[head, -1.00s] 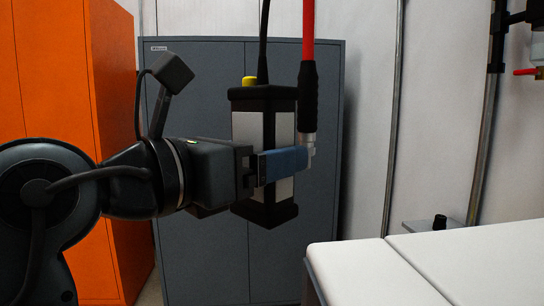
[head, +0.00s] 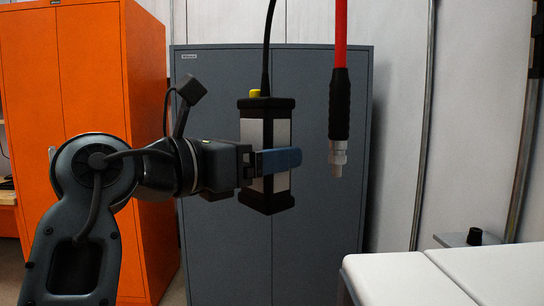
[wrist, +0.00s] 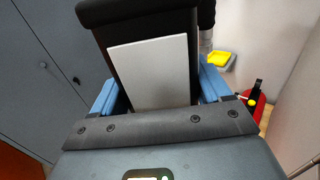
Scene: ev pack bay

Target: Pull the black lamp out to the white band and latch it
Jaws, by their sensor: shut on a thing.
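The black lamp (head: 257,132) hangs upright on a black cable (head: 268,50) in the head view. It has pale panels on its sides and a yellow part (head: 254,93) on its top. My gripper (head: 276,162) reaches it from the left, with its blue fingers across the lamp's body. In the wrist view the lamp's pale panel (wrist: 152,72) stands between the two blue fingers (wrist: 160,95), which are shut on it. No white band on the cable can be made out. The latch is not clearly in view.
A red hose (head: 340,35) with a black grip and metal end hangs close to the right of the lamp. A grey cabinet (head: 325,220) stands behind, an orange cabinet (head: 148,120) at left. A white-topped surface (head: 400,275) fills the lower right.

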